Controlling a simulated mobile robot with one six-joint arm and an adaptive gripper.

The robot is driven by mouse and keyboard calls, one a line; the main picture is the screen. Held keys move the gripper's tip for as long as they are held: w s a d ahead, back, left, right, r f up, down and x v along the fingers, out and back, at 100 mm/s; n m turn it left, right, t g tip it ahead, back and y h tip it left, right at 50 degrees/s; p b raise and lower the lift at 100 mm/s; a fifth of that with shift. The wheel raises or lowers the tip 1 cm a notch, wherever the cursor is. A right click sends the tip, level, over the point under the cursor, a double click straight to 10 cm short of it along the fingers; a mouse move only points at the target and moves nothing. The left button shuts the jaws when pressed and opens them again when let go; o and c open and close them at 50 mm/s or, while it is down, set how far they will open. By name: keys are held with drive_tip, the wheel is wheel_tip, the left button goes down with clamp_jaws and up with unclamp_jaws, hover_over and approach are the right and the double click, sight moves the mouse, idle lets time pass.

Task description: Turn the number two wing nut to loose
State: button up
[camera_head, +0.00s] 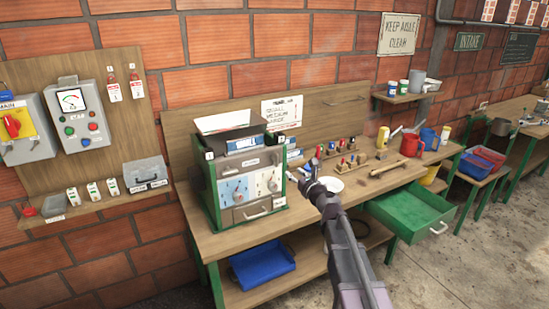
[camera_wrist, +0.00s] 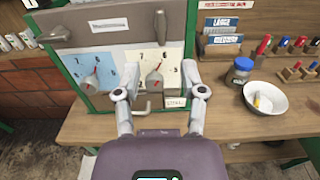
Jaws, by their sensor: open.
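The green-framed machine (camera_head: 243,180) stands on the wooden bench. Number plates 1 (camera_head: 209,156) and 2 (camera_head: 268,128) are on its upper corners. In the wrist view, a dark wing-shaped fastener (camera_wrist: 160,26) sits on the right of the grey upper panel, probably the number two wing nut. Another (camera_wrist: 58,34) sits on the left. Their loose or tight markings are not readable. My gripper (camera_wrist: 152,72) is open and empty. Its fingers are in front of the white dial plate, below the right fastener and apart from it. In the head view, my gripper (camera_head: 312,167) is right of the machine.
A dial with a red pointer (camera_wrist: 154,78) lies between my fingers in the picture. A blue-lidded jar (camera_wrist: 240,70) and white bowl (camera_wrist: 266,98) stand to the right. The green drawer (camera_head: 412,210) is pulled out. A blue tray (camera_head: 262,268) is on the lower shelf.

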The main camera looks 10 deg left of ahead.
sight(278, 158)
drive_tip(key=shift+w+a, duration=0.1)
drive_tip(key=x, duration=1.3)
drive_tip(key=shift+w+a, duration=0.15)
drive_tip(key=shift+w, duration=0.05)
